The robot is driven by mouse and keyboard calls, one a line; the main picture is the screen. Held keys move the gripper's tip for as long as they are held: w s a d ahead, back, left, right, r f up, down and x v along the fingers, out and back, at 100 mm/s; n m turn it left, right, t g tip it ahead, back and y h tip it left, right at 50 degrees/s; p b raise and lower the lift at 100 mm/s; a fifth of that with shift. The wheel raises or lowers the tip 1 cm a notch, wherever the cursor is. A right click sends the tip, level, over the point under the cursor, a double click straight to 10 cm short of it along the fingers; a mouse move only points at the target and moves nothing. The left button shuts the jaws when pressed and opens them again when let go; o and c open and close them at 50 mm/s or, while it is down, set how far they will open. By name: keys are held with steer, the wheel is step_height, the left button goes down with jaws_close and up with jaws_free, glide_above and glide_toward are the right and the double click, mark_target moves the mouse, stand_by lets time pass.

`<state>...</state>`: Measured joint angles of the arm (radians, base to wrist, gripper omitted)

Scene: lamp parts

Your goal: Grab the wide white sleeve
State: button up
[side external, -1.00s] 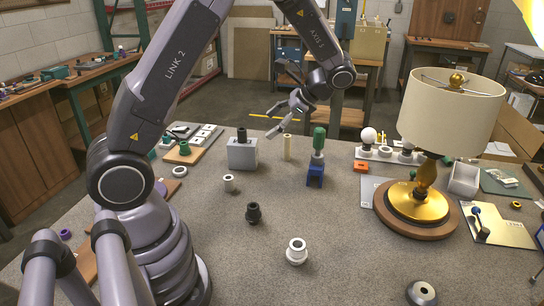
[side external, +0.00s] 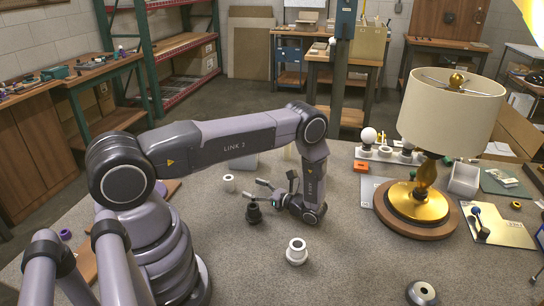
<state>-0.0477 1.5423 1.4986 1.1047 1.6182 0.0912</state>
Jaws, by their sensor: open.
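Two white sleeve-like parts stand on the grey table. A wide flanged white one (side external: 297,252) stands upright near the front middle, and a smaller white cylinder (side external: 229,183) stands further back to the left. My gripper (side external: 257,190) is low over the table, turned sideways with its fingers pointing left. It is open, with nothing seen between the fingers. The fingertips are to the right of the smaller white cylinder, apart from it in the picture, and behind and left of the flanged one. My forearm hides part of the table behind it.
A black flanged part (side external: 254,212) stands close to the gripper fingers; I cannot tell whether they touch. A gold lamp with a cream shade (side external: 450,112) stands at the right. A dark-holed metal ring (side external: 422,293) lies at front right. The front middle table is mostly clear.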

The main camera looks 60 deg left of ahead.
mark_target(228, 177)
steer(key=x, duration=0.9)
steer(key=shift+a, duration=0.45)
steer(key=c, duration=1.2)
steer(key=shift+o, duration=0.2)
steer(key=shift+r, duration=0.1)
